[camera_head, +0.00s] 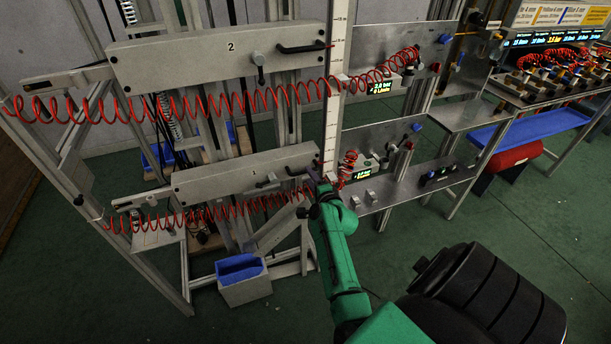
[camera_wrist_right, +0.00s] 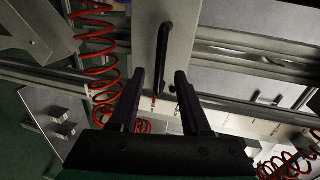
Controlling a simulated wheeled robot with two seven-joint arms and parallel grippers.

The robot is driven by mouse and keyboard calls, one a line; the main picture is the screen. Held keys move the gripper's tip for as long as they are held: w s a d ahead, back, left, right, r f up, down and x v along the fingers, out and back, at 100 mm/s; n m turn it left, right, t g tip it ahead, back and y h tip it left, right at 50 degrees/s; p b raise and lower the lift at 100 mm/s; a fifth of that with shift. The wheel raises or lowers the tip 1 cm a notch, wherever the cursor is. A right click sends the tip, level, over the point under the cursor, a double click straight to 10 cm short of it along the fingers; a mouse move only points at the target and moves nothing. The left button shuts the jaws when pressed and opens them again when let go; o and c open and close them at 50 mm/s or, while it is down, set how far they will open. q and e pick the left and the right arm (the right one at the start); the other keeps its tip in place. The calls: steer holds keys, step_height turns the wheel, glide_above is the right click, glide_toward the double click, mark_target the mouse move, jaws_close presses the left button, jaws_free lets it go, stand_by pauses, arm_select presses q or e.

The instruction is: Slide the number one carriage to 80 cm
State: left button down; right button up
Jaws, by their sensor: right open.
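The number one carriage (camera_head: 245,172) is the lower long grey box marked 1, with a black bar handle at its right end. The handle (camera_wrist_right: 163,55) shows clearly in the right wrist view. A white upright scale (camera_head: 340,50) with centimetre marks stands just right of the carriage, its figures too small to read here. A small red pointer (camera_wrist_right: 153,99) lies by the scale near the handle's end. My right gripper (camera_head: 321,187) is at the carriage's right end. Its open fingers (camera_wrist_right: 160,75) straddle the handle in the wrist picture; contact cannot be told. My left gripper is not in view.
The number two carriage (camera_head: 220,55) is above, with its own handle. Red coiled hoses (camera_head: 230,100) stretch across both carriages. A grey panel with a lit display (camera_head: 357,171) is close right of my gripper. A grey bin (camera_head: 245,288) stands on the floor below.

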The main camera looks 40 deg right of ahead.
steer(key=b+x, duration=0.2)
steer(key=x, duration=0.3)
steer(key=shift+f, duration=0.1)
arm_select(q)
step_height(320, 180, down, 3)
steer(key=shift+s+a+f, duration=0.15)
arm_select(e)
steer(key=shift+s, duration=0.1)
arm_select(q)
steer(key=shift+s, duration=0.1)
arm_select(e)
jaws_close()
stand_by(0.6)
